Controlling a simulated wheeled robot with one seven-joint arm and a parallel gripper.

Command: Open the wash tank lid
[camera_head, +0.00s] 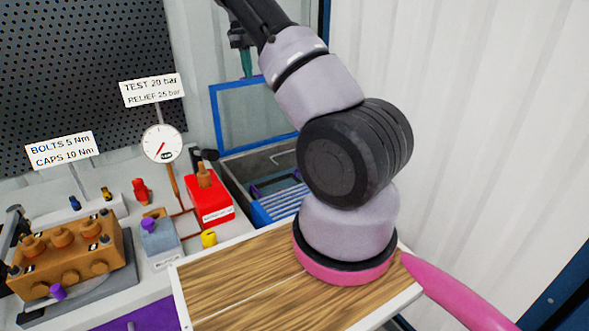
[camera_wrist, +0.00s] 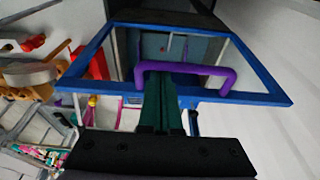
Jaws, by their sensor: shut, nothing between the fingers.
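The wash tank (camera_head: 235,185) is a grey open-topped box behind the wooden board in the head view. Its lid (camera_head: 213,120), a blue frame with a clear pane, stands raised at the tank's rear, by the wall. In the wrist view the lid (camera_wrist: 262,92) fills the upper middle, with a purple handle (camera_wrist: 205,70) along its near edge. My gripper (camera_head: 246,66) has green fingers and is shut and empty at the lid's top edge. In the wrist view its fingertips (camera_wrist: 160,76) are at the handle's left part; I cannot tell whether they touch it.
A blue grate (camera_head: 280,203) shows inside the tank. Left of it are a red box (camera_head: 208,202), a pressure gauge (camera_head: 162,143) and a brass pump block (camera_head: 70,262). The wooden board (camera_head: 235,285) in front is mostly clear. A pale wall (camera_head: 470,120) closes off the right.

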